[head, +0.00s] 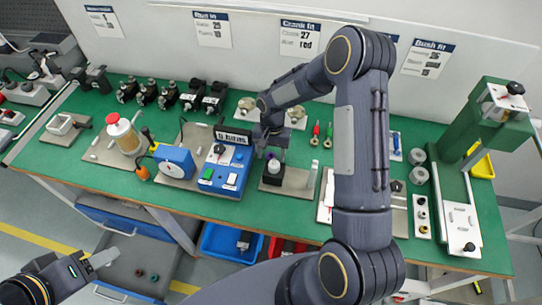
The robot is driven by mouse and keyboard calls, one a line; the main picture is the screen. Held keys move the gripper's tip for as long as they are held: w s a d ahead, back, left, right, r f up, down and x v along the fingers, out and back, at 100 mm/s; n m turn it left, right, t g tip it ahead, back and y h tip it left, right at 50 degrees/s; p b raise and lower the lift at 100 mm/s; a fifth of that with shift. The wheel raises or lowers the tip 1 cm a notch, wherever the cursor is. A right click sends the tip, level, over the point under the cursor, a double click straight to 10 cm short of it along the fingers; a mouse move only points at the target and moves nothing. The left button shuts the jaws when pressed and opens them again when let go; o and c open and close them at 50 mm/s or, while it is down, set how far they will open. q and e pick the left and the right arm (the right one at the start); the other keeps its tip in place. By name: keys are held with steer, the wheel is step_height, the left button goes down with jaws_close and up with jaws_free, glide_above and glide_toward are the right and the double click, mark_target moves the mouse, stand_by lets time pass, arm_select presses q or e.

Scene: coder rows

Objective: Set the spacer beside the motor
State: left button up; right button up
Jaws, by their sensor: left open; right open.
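Several small dark units that look like motors (168,95) stand in a row at the back left of the green bench. I cannot tell for certain which part is the spacer. A small white cylinder (273,166) sits on a dark block on a grey plate near the middle, and a pale upright cylinder (313,172) stands to its right. My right gripper (272,150) is open, pointing down just above the white cylinder; its fingers are small and partly hidden. My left gripper (108,257) is open and empty, low at the bottom left, over an open grey drawer.
A blue counter box (222,180) with buttons stands left of my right gripper. A green press (485,125) stands at the right. My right arm crosses the bench's right half. Blue (215,243) and red bins sit below the front edge.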

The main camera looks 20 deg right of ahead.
steer(key=c, duration=1.1)
